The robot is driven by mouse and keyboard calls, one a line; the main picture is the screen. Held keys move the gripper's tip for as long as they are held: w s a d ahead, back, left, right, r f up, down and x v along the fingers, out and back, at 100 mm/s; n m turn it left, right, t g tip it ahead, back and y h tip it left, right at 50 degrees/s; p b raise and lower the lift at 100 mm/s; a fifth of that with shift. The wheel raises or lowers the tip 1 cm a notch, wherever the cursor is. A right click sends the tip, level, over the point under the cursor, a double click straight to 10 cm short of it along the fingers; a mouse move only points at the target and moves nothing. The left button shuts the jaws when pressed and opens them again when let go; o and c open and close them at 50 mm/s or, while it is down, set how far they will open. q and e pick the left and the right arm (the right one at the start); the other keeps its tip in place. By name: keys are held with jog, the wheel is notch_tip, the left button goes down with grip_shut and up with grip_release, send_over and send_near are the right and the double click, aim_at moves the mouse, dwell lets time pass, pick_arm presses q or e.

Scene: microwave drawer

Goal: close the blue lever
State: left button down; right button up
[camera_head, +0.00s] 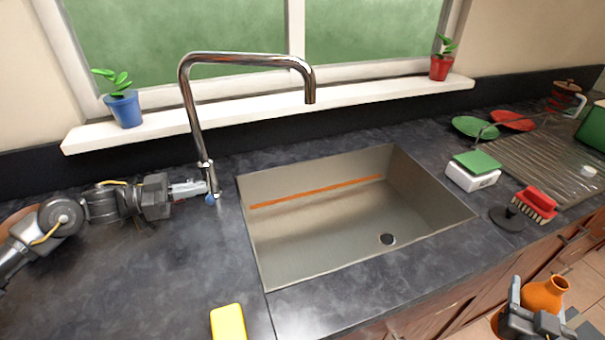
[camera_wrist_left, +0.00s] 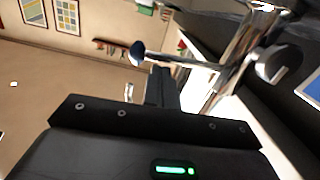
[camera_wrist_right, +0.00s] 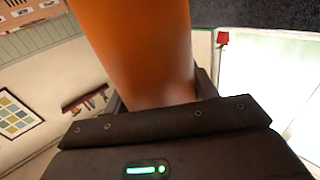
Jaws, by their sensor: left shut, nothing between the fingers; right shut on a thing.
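The chrome faucet (camera_head: 190,110) stands behind the sink's left corner. Its blue lever (camera_head: 210,199) shows as a small blue tip low at the faucet base. In the left wrist view a dark blue-tipped lever (camera_wrist_left: 138,53) sticks out to the left from the chrome body. My left gripper (camera_head: 203,187) is shut and empty, its tips right by the faucet base and lever. In the left wrist view the shut fingers (camera_wrist_left: 162,75) are close to the lever; I cannot tell whether they touch. My right gripper (camera_head: 538,305) is shut on an orange vase (camera_head: 546,291), which fills the right wrist view (camera_wrist_right: 140,50).
The steel sink (camera_head: 330,245) has an orange strip along its back wall. A yellow sponge (camera_head: 228,323) lies on the front counter. A scale-like box (camera_head: 473,172), a red brush (camera_head: 536,204) and a drying rack (camera_head: 545,160) are at right. Potted plants stand on the sill (camera_head: 270,110).

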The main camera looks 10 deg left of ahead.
pick_arm(q)
jog(key=shift+d+r, duration=0.1)
jog(key=s+a+r+p, duration=0.1)
jog(key=s+a+r, duration=0.3)
jog(key=a, duration=0.5)
jog(key=shift+s+a, duration=0.35)
jog(key=shift+s, duration=0.25)
